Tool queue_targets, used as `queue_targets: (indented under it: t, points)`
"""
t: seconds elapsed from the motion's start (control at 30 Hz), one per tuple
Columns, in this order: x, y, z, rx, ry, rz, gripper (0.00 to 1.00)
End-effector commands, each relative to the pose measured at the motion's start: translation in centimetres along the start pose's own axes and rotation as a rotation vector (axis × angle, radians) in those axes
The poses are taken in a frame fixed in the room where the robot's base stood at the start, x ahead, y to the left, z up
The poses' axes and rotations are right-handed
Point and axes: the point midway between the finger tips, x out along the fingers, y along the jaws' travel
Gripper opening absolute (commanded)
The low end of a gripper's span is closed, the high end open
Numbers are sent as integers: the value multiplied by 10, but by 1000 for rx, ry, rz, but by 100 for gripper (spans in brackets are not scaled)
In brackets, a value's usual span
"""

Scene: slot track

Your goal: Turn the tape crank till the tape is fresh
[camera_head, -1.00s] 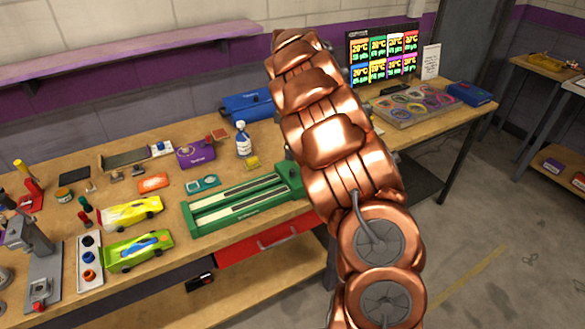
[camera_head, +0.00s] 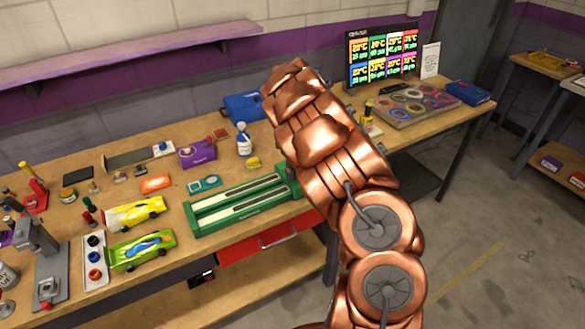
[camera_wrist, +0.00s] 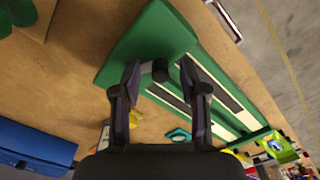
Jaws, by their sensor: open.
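The green tape unit (camera_head: 238,210) lies on the bench left of my arm, with two long pale-and-dark tape strips on top. Its right end is hidden behind my arm. In the wrist view the green unit (camera_wrist: 125,62) lies below my gripper, its strips running to the lower right. A small dark knob (camera_wrist: 160,70), likely the crank's, shows at its near end. My gripper (camera_wrist: 160,74) is open, and the knob appears between its fingertips. I cannot tell whether a finger touches it. My gripper is hidden by my arm in the head view.
A yellow car (camera_head: 132,212) and a green car (camera_head: 140,250) stand left of the unit. A spray bottle (camera_head: 244,140) and a blue case (camera_head: 243,106) are behind it. A red drawer (camera_head: 265,245) is under the bench edge. A lit screen (camera_head: 382,58) stands at the back.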

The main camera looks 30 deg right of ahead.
Motion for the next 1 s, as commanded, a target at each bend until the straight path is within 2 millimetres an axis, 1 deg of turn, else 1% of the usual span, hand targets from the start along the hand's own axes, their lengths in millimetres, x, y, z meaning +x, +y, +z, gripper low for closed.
queue_targets:
  t: [0.03, 0.07, 0.43, 0.8, 1.0]
  points:
    - [0, 0, 0, 0, 0, 0, 41]
    - [0, 0, 0, 0, 0, 0, 38]
    - [0, 0, 0, 0, 0, -1, 0]
    - [1, -1, -1, 13, 0, -1, 0]
    - [3, -2, -4, 87, 2, -2, 0]
